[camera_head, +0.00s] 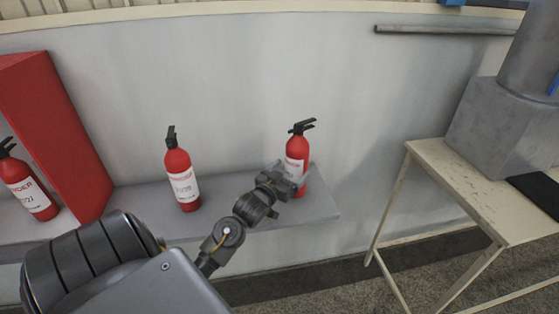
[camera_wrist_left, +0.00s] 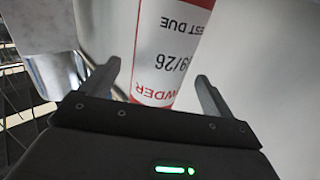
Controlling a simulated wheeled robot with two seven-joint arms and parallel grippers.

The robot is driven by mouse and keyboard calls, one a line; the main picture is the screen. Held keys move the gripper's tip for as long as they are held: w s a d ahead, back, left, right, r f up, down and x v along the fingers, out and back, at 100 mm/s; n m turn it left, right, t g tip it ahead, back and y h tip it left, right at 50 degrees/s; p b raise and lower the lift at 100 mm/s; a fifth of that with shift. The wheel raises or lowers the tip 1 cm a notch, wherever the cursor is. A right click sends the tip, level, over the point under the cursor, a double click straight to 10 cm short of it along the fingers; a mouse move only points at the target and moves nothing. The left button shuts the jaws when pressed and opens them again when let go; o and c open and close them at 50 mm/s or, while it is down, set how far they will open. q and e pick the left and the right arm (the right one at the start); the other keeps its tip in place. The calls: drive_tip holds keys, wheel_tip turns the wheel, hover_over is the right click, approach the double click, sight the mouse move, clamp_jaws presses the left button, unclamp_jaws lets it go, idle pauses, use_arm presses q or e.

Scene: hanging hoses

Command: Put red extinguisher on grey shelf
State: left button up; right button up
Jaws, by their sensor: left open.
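A red extinguisher (camera_head: 297,152) with a black handle and white label stands upright near the right end of the grey shelf (camera_head: 322,207). My left gripper (camera_head: 288,176) is at its lower front in the head view and partly hides it. In the left wrist view the open fingers of the left gripper (camera_wrist_left: 157,90) are on either side of the extinguisher's labelled body (camera_wrist_left: 170,55). I cannot tell whether they touch it. A second red extinguisher (camera_head: 181,177) stands on the shelf to the left. A third (camera_head: 27,185) is at the far left. My right gripper is not in view.
A red box-like panel (camera_head: 55,130) stands between the two left extinguishers. A pale table (camera_head: 470,190) carrying a grey block (camera_head: 505,125) is on the right. A pale wall (camera_head: 240,90) rises behind the shelf. The shelf between the two right extinguishers is clear.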

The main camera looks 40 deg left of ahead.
use_arm(q)
drive_tip(key=s+d, duration=0.1)
drive_tip(key=s, duration=0.6)
drive_tip(key=shift+s+d+b, duration=0.15)
drive_tip(key=shift+s+b, duration=0.05)
drive_tip(key=shift+b, duration=0.15)
drive_tip(key=shift+d, duration=0.1)
